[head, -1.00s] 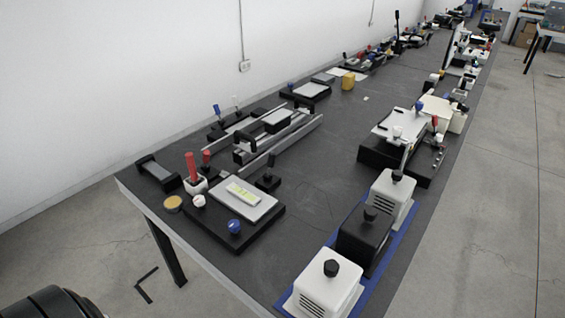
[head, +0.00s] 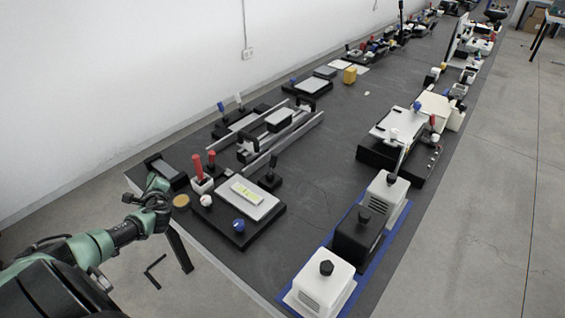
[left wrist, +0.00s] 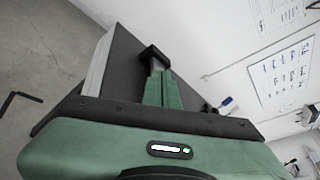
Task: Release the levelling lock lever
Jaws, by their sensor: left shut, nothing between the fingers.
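I cannot tell for sure which handle is the levelling lock lever. Candidates on the long dark table are a blue-tipped lever (head: 222,107) at the back left, a short black upright lever (head: 271,175) beside the flat plate unit, and a red-tipped lever (head: 432,121) on the right-hand unit. My left gripper (head: 152,181) is at the table's near left corner, beside a low black frame (head: 172,173), and holds nothing. In the left wrist view its green fingers (left wrist: 160,88) are together, pointing at a black block. My right gripper is not in view.
Red upright handles (head: 198,168) stand close to the right of my left gripper. A plate unit with a blue knob (head: 239,225) lies in front. Three boxes with black knobs, including a white one (head: 320,288), line the right edge.

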